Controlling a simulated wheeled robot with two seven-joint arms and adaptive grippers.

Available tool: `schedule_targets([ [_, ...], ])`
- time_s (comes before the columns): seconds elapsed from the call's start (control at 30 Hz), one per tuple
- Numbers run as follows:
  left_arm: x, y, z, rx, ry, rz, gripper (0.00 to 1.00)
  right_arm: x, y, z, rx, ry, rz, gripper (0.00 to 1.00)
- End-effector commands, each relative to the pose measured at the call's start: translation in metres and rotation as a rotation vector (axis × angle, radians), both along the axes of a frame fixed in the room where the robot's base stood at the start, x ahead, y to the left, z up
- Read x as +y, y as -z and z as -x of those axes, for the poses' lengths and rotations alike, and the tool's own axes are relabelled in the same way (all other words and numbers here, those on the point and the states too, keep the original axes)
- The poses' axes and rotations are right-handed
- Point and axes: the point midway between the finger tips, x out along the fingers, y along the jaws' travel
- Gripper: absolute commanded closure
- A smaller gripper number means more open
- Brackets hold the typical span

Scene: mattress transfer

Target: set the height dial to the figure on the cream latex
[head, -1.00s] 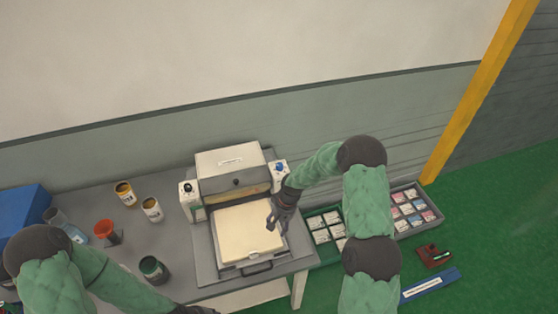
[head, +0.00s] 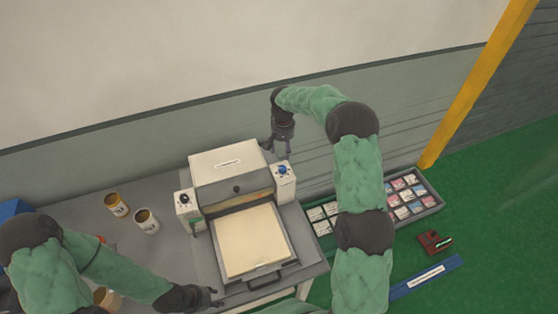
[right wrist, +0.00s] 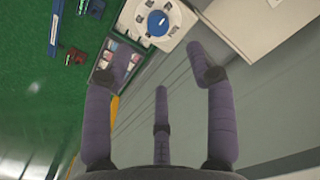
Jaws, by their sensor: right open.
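A grey and white machine (head: 232,181) stands on the table with a cream slab (head: 248,241) lying flat on its bed. I can read no figure on the slab. A blue knob (head: 282,170) sits on the machine's right post; in the right wrist view it is a blue knob (right wrist: 157,23) on a round white dial. A black knob (head: 184,199) tops the left post. My right gripper (head: 281,146) is open and empty, just behind and above the blue knob, apart from it. My left gripper (head: 217,298) is low beside the machine's front left; its fingers are too small to judge.
Two open tins (head: 146,221) stand left of the machine. A sectioned tray of labelled cards (head: 411,198) lies at the right, near a dark red object (head: 434,242) and a blue strip (head: 426,276). The wall (head: 120,150) is close behind the machine.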

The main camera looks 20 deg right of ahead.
Motion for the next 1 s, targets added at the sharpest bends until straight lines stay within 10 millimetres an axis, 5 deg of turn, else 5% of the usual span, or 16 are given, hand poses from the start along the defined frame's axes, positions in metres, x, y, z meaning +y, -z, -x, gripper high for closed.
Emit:
schedule_targets([
  [0.6,0.000,-0.018,0.000,0.000,0.000,0.000,0.60,0.000,0.093,0.001,0.002,0.000,-0.002,0.44],
  [1.0,0.000,-0.019,0.000,0.000,0.000,0.000,0.60,0.000,0.105,0.001,0.000,-0.001,-0.001,0.44],
])
